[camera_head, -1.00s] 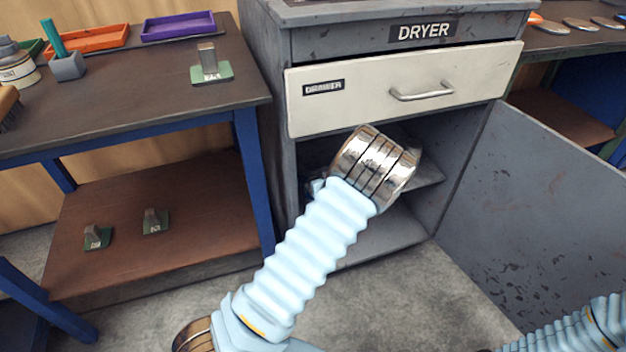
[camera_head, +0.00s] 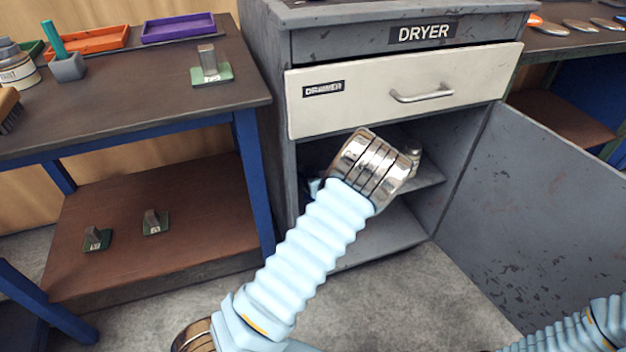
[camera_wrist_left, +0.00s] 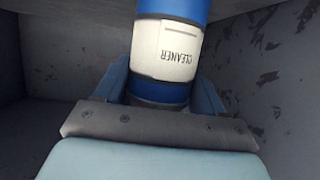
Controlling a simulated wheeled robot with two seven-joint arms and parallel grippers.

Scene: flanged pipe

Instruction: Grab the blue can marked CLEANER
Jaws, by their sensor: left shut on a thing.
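The blue can marked CLEANER (camera_wrist_left: 167,55) shows in the left wrist view, with a white label that reads upside down there. My left gripper (camera_wrist_left: 163,88) is shut on it, one finger on each side of the can. In the head view my left arm reaches into the open cabinet under the drawer.
The DRYER cabinet has a shut cream drawer (camera_head: 400,90) above the opening. A shelf (camera_head: 429,175) crosses its inside. The open grey door (camera_head: 545,215) stands to the right. A workbench (camera_head: 130,100) with trays stands left.

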